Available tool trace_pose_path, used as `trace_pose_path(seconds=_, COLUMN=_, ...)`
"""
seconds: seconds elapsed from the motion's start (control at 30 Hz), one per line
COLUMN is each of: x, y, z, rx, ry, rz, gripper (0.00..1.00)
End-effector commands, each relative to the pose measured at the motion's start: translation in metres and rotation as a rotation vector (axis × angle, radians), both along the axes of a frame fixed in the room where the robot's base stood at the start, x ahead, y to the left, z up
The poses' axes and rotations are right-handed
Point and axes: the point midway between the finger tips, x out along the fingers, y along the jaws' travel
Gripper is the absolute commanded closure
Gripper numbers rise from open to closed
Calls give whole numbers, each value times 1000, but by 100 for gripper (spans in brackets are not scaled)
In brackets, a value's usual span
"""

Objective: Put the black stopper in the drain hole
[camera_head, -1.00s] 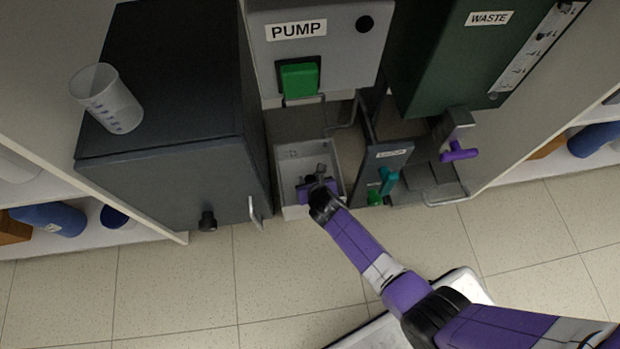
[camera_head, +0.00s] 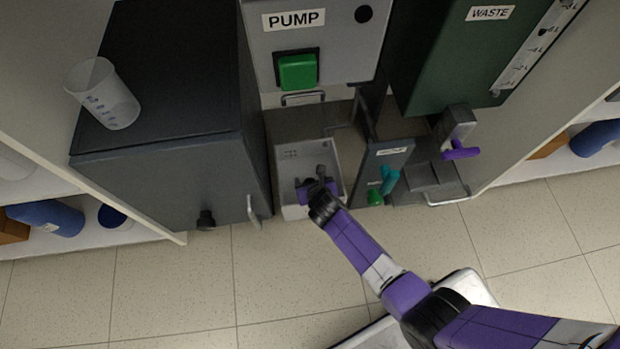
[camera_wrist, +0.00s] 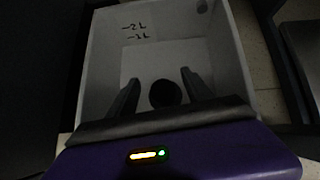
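My gripper (camera_head: 312,180) is inside a pale grey open basin (camera_head: 293,212) below the pump, pointing down into it. In the wrist view its two dark fingers (camera_wrist: 158,82) stand apart, with a round black thing (camera_wrist: 165,93) between them. A thin gap shows on each side of it, so the fingers do not appear closed on it. I cannot tell whether this dark round shape is the black stopper or the drain hole. A small round dark spot (camera_wrist: 202,6) shows at the basin's far right corner. The gripper hides part of the basin in the head view.
A dark cabinet (camera_head: 160,180) with a beaker (camera_head: 103,93) on top stands left of the basin. The pump unit (camera_head: 345,50) hangs above. A panel with a teal handle (camera_head: 390,178) and the green waste tank (camera_head: 440,60) stand to the right.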

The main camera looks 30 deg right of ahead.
Motion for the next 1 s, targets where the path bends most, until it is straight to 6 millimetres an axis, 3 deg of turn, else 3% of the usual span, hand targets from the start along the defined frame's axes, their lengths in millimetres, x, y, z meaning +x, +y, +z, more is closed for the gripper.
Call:
trace_pose_path(seconds=0.03, x=0, y=0, z=-16, rx=13, ry=2, rz=-3, gripper=41)
trace_pose_path(seconds=0.27, x=-2, y=1, z=-14, rx=13, ry=3, rz=-4, gripper=41)
trace_pose_path(seconds=0.8, x=-48, y=10, z=50, rx=4, ry=-3, rz=0, gripper=41)
trace_pose_path(seconds=1.0, x=-56, y=12, z=60, rx=0, ry=-5, rz=0, gripper=41)
